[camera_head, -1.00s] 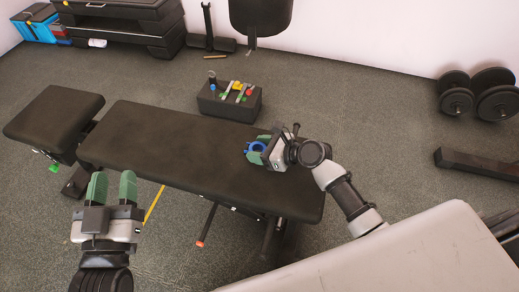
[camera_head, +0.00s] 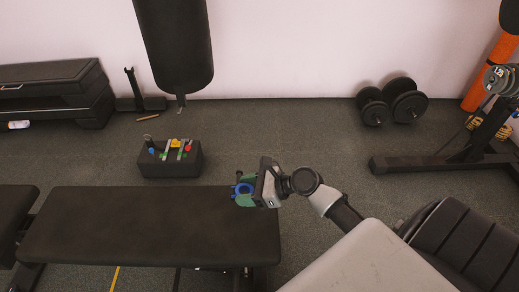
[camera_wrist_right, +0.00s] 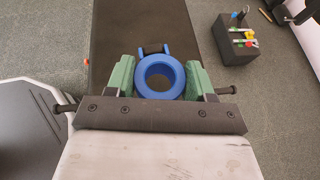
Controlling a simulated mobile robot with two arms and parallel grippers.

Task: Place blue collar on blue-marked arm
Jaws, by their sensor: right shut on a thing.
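The blue collar (camera_head: 243,188) is a thick blue ring with a clamp part. It is between the green fingers of my right gripper (camera_head: 245,192), which is shut on it over the right end of the black bench. In the right wrist view the collar (camera_wrist_right: 161,93) shows its round hole, with a finger on each side. A black block (camera_head: 171,170) stands on the floor behind the bench and bears small arms with blue, green, yellow and red marks. The blue mark (camera_head: 151,151) is at its left. My left gripper is out of view.
A punching bag (camera_head: 176,45) hangs behind the block. Dumbbells (camera_head: 405,102) and a black rack base (camera_head: 440,162) are at the right.

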